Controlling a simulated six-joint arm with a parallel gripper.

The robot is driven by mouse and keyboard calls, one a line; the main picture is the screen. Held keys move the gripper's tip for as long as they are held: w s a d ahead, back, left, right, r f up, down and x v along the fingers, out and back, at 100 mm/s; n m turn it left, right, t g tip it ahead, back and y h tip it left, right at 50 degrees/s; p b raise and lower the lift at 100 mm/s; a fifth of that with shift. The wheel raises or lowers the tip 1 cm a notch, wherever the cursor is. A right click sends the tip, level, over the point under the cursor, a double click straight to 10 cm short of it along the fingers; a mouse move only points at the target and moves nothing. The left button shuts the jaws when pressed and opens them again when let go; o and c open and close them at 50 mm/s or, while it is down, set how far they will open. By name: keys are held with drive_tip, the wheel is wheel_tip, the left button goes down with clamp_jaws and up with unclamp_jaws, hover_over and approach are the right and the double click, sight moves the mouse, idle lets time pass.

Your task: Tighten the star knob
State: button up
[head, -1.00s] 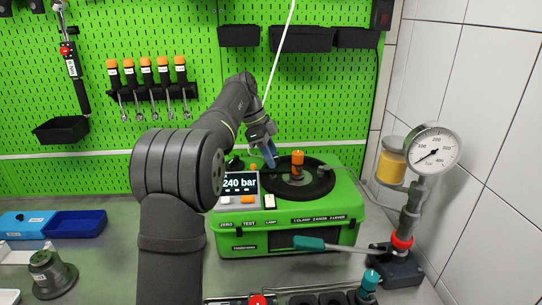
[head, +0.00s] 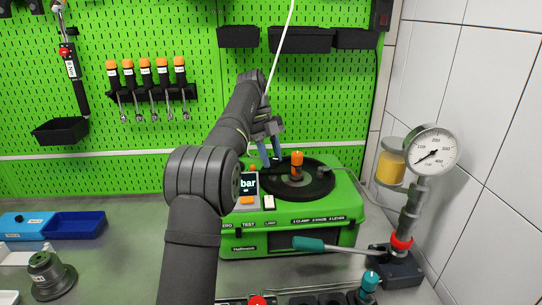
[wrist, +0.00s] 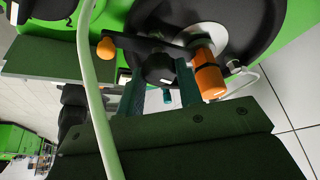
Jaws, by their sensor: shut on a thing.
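The star knob (wrist: 159,68) shows in the wrist view as a dark, rounded knob between my two teal fingers; its lobes are hard to make out. My gripper (wrist: 161,90) is shut on it, one finger at each side. In the head view my gripper (head: 270,160) points down at the back left of the black round plate (head: 318,190) on the green testbench (head: 290,242). The knob itself cannot be made out there.
An orange-topped cylinder (head: 297,160) stands on the plate, close right of my fingers. A black arm with an orange ball (wrist: 106,47) passes beside the knob. A teal-handled lever (head: 309,244) and a pressure gauge (head: 431,150) are at the right.

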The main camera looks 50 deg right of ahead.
drive_tip(key=shift+f, duration=0.1)
idle(0.3)
drive_tip(key=o, duration=1)
